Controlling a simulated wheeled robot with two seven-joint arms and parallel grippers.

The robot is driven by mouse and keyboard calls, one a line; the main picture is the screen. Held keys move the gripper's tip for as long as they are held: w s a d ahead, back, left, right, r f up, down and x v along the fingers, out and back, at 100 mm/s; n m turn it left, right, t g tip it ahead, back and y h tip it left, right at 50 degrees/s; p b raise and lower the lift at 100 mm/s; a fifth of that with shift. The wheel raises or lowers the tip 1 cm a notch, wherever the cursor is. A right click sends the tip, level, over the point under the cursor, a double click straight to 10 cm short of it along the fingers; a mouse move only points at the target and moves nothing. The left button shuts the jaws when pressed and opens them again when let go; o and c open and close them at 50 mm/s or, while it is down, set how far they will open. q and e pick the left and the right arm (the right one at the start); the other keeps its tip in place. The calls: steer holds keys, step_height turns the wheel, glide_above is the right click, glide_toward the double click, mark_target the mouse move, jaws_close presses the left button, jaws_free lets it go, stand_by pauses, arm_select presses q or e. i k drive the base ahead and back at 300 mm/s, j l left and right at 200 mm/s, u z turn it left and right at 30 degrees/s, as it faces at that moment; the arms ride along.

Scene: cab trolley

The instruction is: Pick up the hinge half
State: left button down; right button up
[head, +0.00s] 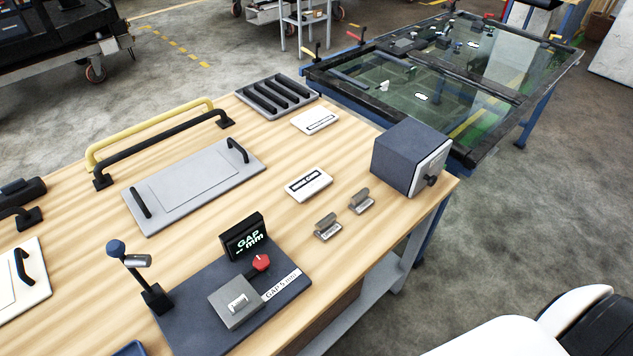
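Two small grey metal pieces that look like hinge halves lie on the wooden table near its right edge. The nearer hinge half (327,227) sits to the left of and in front of the other hinge half (361,202). Each has a flat plate and a rounded barrel, and the two are apart. Which one the task means, I cannot tell. Neither of my grippers is in view, and nothing touches either piece.
A gap gauge (240,304) with a red knob and display stands in front of the pieces. A dark blue box (408,158) stands behind them, and a white label card (308,184) lies to their left. A grey handled panel (195,187) lies farther left.

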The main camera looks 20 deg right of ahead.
mark_target(327, 227)
steer(key=l+z, duration=0.1)
steer(key=z, duration=0.35)
steer(key=l+z, duration=0.1)
steer(key=z, duration=0.35)
